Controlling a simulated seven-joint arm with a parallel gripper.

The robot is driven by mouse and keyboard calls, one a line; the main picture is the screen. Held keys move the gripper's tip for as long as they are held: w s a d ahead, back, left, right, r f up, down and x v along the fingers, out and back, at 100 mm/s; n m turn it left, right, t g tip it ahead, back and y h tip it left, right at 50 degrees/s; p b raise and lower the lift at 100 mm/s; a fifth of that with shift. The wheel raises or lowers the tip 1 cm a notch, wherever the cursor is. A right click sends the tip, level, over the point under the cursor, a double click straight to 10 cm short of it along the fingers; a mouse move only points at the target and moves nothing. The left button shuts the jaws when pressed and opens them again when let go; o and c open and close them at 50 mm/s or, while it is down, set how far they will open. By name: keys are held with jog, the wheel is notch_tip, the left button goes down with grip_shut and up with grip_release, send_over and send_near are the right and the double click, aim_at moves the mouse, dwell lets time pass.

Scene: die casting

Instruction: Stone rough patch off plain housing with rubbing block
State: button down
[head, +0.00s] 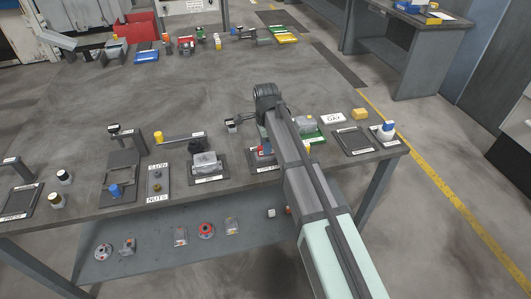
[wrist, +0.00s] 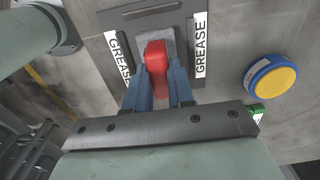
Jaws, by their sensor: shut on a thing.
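My gripper (wrist: 159,85) is shut on a red block-like thing (wrist: 156,58) in the wrist view, its blue fingers on either side. The red thing is over a grey piece on a dark plate (wrist: 140,25) with two GREASE labels; contact below is hidden. I cannot tell whether it is the rubbing block. In the head view my arm hides most of the gripper (head: 264,144). A grey housing (head: 205,161) sits on a dark tray left of it. Another greyish part (head: 305,123) sits on a green tray to the right. I cannot tell which is the plain housing.
A bench (head: 85,213) carries several fixtures, a NUTS tray (head: 157,185) and an empty dark tray (head: 353,140). A yellow block (head: 360,113) and a blue-and-white item (head: 385,130) stand at the right. A yellow-topped blue round item (wrist: 270,77) is right of the gripper.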

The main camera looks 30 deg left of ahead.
jog(key=shift+r, duration=2.95)
